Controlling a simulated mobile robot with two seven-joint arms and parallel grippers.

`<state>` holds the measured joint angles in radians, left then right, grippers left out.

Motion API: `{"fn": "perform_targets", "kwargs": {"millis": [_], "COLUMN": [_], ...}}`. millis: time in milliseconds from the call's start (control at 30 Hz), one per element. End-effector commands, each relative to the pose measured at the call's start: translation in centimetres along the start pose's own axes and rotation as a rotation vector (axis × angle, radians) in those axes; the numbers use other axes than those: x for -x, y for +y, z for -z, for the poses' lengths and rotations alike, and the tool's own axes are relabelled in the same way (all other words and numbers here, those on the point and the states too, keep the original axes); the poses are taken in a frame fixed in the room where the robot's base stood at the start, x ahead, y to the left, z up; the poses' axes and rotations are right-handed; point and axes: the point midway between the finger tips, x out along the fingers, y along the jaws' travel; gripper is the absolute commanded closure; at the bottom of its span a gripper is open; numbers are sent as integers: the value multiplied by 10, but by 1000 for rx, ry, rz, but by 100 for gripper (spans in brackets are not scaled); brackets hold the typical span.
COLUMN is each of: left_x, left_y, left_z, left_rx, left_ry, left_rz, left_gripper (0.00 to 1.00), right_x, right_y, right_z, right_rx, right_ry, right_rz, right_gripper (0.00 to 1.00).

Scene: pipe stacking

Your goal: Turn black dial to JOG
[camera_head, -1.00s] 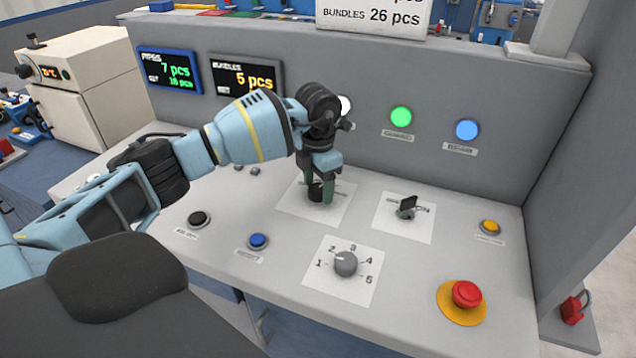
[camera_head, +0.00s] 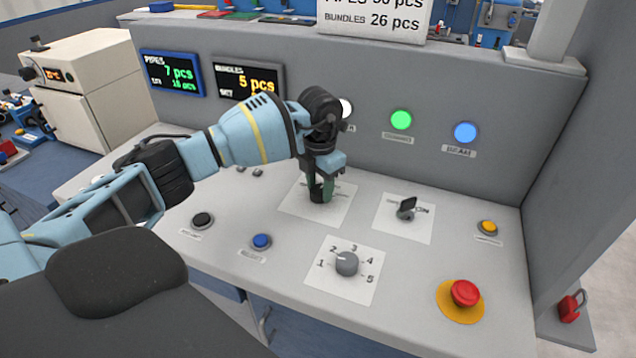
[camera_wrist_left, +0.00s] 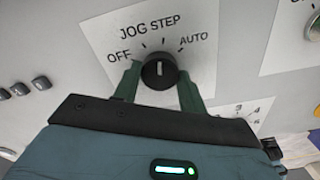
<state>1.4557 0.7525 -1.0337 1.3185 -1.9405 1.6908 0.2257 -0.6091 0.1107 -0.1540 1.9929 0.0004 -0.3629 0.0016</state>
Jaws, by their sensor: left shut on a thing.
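The black dial (camera_wrist_left: 160,72) sits on a white plate (camera_wrist_left: 125,38) marked OFF, JOG, STEP and AUTO. Its white mark points roughly up in the left wrist view, near the STEP tick; the exact setting is hard to tell. My left gripper (camera_wrist_left: 160,88) is shut on the dial, one green finger on each side. In the head view my left gripper (camera_head: 319,190) reaches down onto the dial, which is mostly hidden between the fingers. My right gripper is not in view.
A grey numbered knob (camera_head: 346,263) stands in front, a black key-like switch (camera_head: 407,206) to the right. A red emergency button (camera_head: 465,293), a yellow button (camera_head: 488,227) and a blue button (camera_head: 261,241) also sit on the panel. The upright back panel rises behind.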

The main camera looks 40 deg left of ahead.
Motion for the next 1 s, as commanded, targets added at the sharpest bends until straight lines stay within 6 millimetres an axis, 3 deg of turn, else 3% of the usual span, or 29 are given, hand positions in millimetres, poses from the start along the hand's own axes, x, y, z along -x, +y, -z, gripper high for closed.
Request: {"fn": "perform_targets", "kwargs": {"millis": [500, 1000], "left_x": [4, 1], "left_y": [0, 0], "left_z": [0, 0], "left_rx": [393, 551], "left_ry": [-5, -3], "left_rz": [0, 0], "left_gripper": [82, 82], "right_x": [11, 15], "right_y": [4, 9], "right_z": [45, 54], "right_rx": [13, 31], "right_ry": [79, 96], "right_rz": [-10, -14], "right_gripper": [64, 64]}}
